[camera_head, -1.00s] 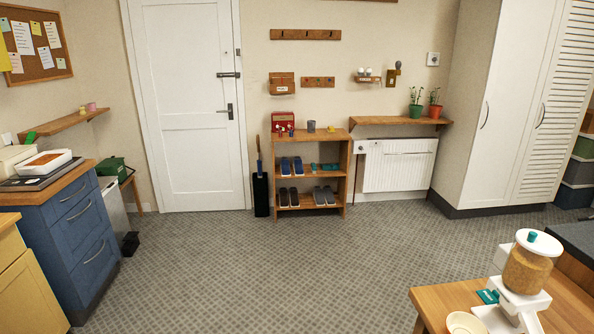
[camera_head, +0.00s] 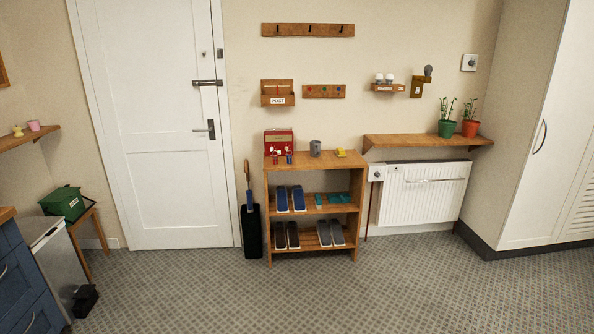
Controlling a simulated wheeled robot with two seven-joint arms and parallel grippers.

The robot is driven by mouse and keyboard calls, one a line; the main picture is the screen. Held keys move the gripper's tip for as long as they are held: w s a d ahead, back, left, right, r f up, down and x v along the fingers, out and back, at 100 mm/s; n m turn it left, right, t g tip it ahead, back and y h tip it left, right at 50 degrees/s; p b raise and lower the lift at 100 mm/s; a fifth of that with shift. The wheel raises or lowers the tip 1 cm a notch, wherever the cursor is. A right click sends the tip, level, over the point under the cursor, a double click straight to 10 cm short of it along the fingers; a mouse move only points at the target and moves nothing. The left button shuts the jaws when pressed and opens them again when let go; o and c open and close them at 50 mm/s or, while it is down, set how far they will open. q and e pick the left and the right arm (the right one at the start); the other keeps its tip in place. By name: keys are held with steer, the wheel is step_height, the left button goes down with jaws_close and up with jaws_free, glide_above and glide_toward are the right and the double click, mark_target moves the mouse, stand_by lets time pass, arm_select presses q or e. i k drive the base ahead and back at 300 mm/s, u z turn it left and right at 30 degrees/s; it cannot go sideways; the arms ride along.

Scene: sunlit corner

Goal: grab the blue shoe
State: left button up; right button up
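A pair of blue shoes (camera_head: 282,199) sits side by side on the middle shelf of a small wooden shoe rack (camera_head: 268,225) against the back wall. The second blue shoe (camera_head: 298,198) is just right of the first. Teal items (camera_head: 332,199) lie to their right on the same shelf. On the bottom shelf stand dark brown shoes (camera_head: 286,236) and grey shoes (camera_head: 330,233). Neither of my grippers shows in the head view.
On the rack top are a red box (camera_head: 278,142), a grey cup (camera_head: 315,148) and a yellow item (camera_head: 341,153). A black umbrella stand (camera_head: 251,230) is close on the rack's left, a white radiator (camera_head: 425,195) on its right. The grey floor (camera_head: 300,295) in front is clear.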

mark_target(281, 194)
steer(key=i, duration=2.05)
steer(key=u, duration=0.2)
